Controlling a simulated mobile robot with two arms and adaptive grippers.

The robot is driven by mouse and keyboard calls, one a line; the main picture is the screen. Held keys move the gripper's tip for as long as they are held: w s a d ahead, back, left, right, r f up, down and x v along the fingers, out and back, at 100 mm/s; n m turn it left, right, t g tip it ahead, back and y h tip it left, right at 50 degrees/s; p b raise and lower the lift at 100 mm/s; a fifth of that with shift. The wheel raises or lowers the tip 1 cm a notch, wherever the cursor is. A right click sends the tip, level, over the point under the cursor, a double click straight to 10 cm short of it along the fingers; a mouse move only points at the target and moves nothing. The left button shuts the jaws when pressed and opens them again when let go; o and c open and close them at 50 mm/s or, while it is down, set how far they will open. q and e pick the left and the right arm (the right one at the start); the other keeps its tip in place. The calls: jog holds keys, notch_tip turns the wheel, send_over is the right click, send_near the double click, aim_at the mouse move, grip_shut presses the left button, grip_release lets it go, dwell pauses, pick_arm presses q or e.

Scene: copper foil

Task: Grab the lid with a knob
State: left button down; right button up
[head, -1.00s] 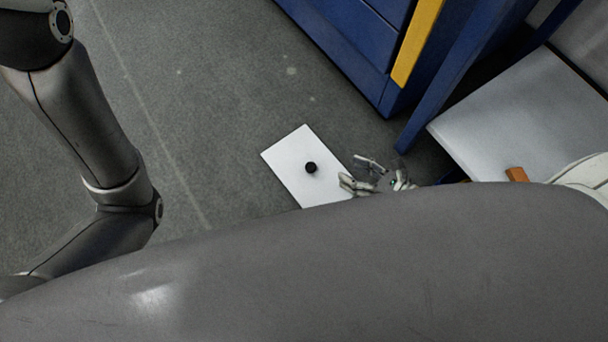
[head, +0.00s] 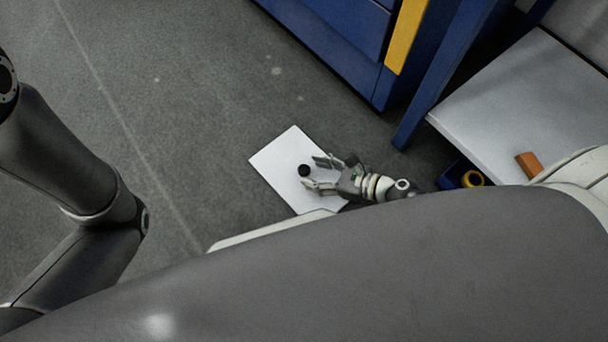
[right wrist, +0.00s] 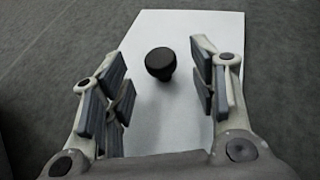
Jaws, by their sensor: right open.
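The lid is a flat white rectangular plate (head: 278,164) with a round black knob (head: 304,171). It lies below my right gripper in the head view. My right gripper (head: 318,175) is open and empty, with its fingertips close to the knob from the right. In the right wrist view, the white lid (right wrist: 175,50) fills the middle, and the black knob (right wrist: 160,64) stands between and just beyond the fingertips (right wrist: 158,75), apart from both. My left gripper is not in view; only my left arm shows at the left.
A blue cabinet (head: 340,50) with a yellow strip stands at the top. A grey-white tabletop (head: 500,105) with an orange-brown block (head: 528,164) is at the right. Grey floor (head: 190,100) is clear at left.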

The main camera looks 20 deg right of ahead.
aim_at(304, 172)
jog(key=shift+b+x, duration=0.3)
jog(key=shift+x, duration=1.05)
grip_shut()
